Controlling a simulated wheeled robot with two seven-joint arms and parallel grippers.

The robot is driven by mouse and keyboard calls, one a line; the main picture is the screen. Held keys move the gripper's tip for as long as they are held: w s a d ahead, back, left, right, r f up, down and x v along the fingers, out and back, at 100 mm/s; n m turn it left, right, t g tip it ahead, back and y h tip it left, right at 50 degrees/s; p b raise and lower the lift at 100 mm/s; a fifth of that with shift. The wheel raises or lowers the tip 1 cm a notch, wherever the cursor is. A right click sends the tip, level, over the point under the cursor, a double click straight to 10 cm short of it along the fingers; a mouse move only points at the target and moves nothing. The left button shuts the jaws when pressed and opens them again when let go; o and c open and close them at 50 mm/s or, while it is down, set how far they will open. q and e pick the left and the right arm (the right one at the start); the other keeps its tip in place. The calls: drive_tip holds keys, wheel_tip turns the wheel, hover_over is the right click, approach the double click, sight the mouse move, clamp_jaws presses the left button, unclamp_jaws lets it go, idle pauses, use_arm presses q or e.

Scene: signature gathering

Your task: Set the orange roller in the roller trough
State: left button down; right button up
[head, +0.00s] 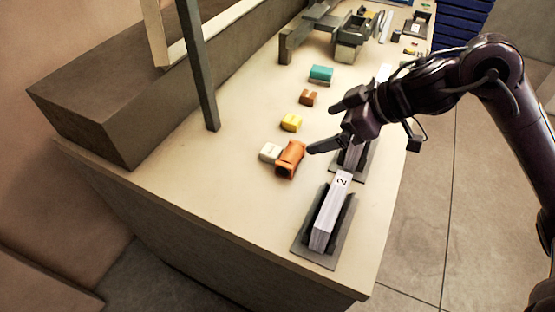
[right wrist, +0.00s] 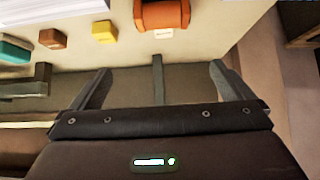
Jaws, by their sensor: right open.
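The orange roller (head: 290,159) lies on the pale bench, close beside a small cream block (head: 270,152). In the right wrist view the roller (right wrist: 162,13) is at the top edge, partly cut off. My right gripper (head: 321,128) is open and empty, with one fingertip just right of the roller in the head view; I cannot tell whether they touch. In the right wrist view its fingers (right wrist: 160,85) are spread wide with nothing held. I cannot tell which thing is the roller trough. My left gripper is not in view.
A tray holding a paper stack (head: 330,211) marked 2 stands at the front right edge; another is partly behind my gripper. Yellow (head: 291,122), brown (head: 308,97) and teal (head: 321,73) blocks line the bench. A grey post (head: 197,65) rises at left; a grey machine (head: 350,40) stands behind.

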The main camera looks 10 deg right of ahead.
drive_tip(key=b, duration=0.3)
approach(292, 152)
drive_tip(key=p+x, duration=0.1)
drive_tip(key=x, duration=0.6)
drive_tip(key=shift+w+a+f, duration=0.1)
drive_tip(key=shift+a+f, duration=0.1)
drive_tip(key=shift+f, duration=0.05)
drive_tip(key=shift+w+a+f+p, duration=0.25)
drive_tip(key=shift+a+f+p, duration=0.05)
drive_tip(key=shift+f, duration=0.1)
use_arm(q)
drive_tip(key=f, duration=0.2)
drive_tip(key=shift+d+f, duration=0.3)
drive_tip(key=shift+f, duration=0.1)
use_arm(e)
drive_tip(key=c, duration=1.2)
drive_tip(key=shift+r, duration=0.1)
